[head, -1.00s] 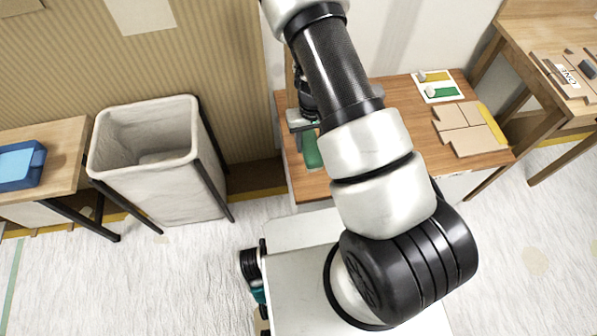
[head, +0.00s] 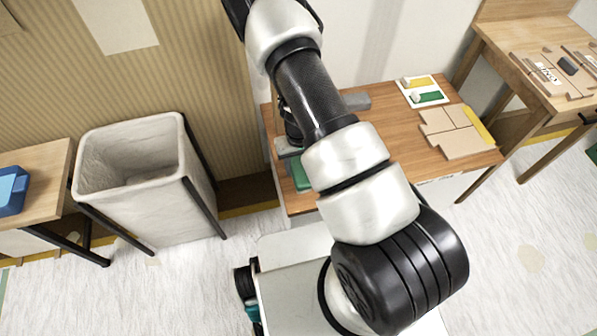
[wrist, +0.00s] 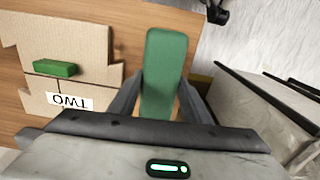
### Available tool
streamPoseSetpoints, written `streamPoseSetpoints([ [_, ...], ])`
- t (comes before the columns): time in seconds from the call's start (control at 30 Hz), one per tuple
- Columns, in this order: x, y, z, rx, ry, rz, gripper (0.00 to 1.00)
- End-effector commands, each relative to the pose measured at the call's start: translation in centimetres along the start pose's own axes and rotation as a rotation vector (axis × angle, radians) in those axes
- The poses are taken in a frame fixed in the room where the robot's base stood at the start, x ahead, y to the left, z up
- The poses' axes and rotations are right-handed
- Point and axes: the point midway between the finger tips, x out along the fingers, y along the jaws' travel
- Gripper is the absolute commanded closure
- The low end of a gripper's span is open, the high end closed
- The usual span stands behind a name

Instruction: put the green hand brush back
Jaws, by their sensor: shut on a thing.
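The green hand brush (wrist: 165,75) is between the two fingers of my gripper (wrist: 160,92), which is shut on it. In the wrist view its long, rounded green shape points away from the gripper body, over the wooden tabletop. In the head view a green part of the brush (head: 300,176) shows left of my arm, near the table's left front edge. My arm hides most of the gripper there. I cannot tell how high the brush is above the table.
Brown cardboard pieces (head: 455,130) and a white card with yellow and green shapes (head: 424,91) lie on the wooden table (head: 400,140). The wrist view shows a "TWO" label (wrist: 70,101) and a green block (wrist: 57,68). A pale bin (head: 150,190) stands left. A blue tray (head: 10,190) is farther left.

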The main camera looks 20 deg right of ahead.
Motion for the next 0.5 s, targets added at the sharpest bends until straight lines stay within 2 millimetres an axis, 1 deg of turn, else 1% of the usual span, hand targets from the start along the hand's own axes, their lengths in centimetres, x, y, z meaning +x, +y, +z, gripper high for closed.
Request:
streamPoseSetpoints([
  [0.03, 1.1, 0.0, 0.1, 0.001, -0.002, 0.0, 0.8],
  [0.1, 2.4, 0.1, 0.1, 0.0, -0.002, 0.001, 0.8],
  [0.17, 3.0, 0.0, 0.1, 0.0, -0.001, 0.0, 0.8],
  [0.5, 3.3, 0.0, 0.0, 0.0, 0.0, 0.0, 0.8],
])
